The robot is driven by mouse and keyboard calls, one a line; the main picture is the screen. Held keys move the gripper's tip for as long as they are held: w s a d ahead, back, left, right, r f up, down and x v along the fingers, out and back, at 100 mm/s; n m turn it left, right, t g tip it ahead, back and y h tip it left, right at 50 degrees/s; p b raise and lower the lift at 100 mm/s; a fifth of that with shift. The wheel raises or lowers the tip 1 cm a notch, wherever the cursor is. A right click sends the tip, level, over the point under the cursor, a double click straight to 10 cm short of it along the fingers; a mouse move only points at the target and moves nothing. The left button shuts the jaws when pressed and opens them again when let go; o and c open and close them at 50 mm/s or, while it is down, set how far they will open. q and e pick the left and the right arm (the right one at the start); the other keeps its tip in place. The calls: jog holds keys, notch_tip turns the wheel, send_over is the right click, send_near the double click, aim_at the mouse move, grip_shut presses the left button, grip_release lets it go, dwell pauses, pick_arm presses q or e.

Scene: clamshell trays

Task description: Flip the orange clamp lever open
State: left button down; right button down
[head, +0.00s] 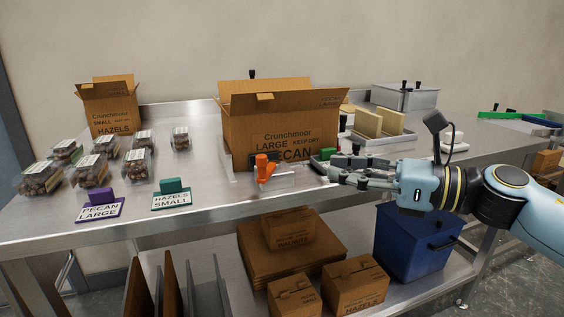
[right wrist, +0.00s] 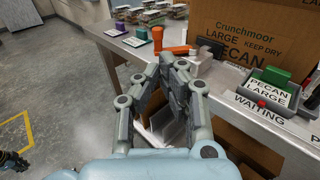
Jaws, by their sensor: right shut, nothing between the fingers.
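The orange clamp lever (head: 262,166) stands at the front edge of the steel table, before the large pecan box. Its orange handle is upright, and a metal part of the clamp reaches to the right of it. In the right wrist view the orange lever (right wrist: 157,38) shows just beyond my fingertips, with a second orange piece lying across to its right. My right gripper (head: 326,171) is shut and empty, to the right of the clamp and apart from it in the head view. The shut fingers (right wrist: 168,62) show in the right wrist view. My left gripper is not in view.
The open large pecan box (head: 240,130) stands behind the clamp. A purple sign (head: 100,208) and a teal sign (head: 171,198) stand to the left, with several clamshells behind them. A green block on a pecan sign (right wrist: 272,88) sits right of the clamp. A blue bin (head: 410,245) stands below.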

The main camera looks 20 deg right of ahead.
jog(key=x, duration=1)
jog(key=shift+w+a+p, duration=0.2)
jog(key=shift+p, duration=0.25)
